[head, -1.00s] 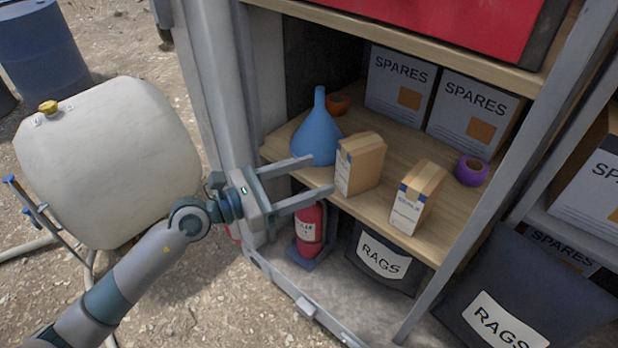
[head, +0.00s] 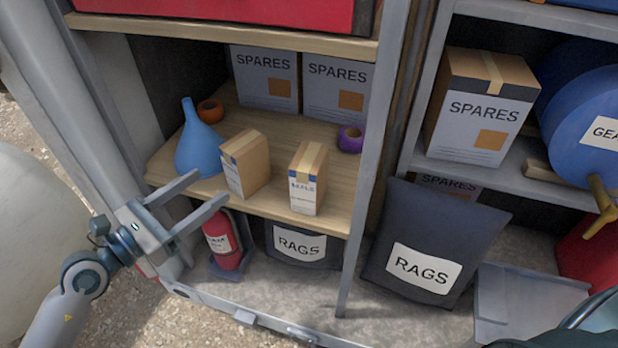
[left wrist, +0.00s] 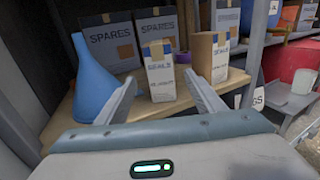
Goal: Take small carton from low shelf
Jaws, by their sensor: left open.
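Two small tan cartons with white and blue labels stand on the low wooden shelf (head: 270,205): a left carton (head: 246,163) and a right carton (head: 308,178). My left gripper (head: 213,184) is open and empty at the shelf's front left, its fingers pointing toward the left carton without touching it. In the left wrist view, the left carton (left wrist: 160,72) shows between the open fingers (left wrist: 160,84), and the right carton (left wrist: 210,56) stands just right of it. My right gripper is not in view.
A blue funnel (head: 199,145) stands left of the cartons. An orange roll (head: 211,110), a purple roll (head: 351,139) and SPARES boxes (head: 265,78) are behind. A fire extinguisher (head: 222,240) and a RAGS bag (head: 300,246) sit below. A post (head: 375,160) bounds the right.

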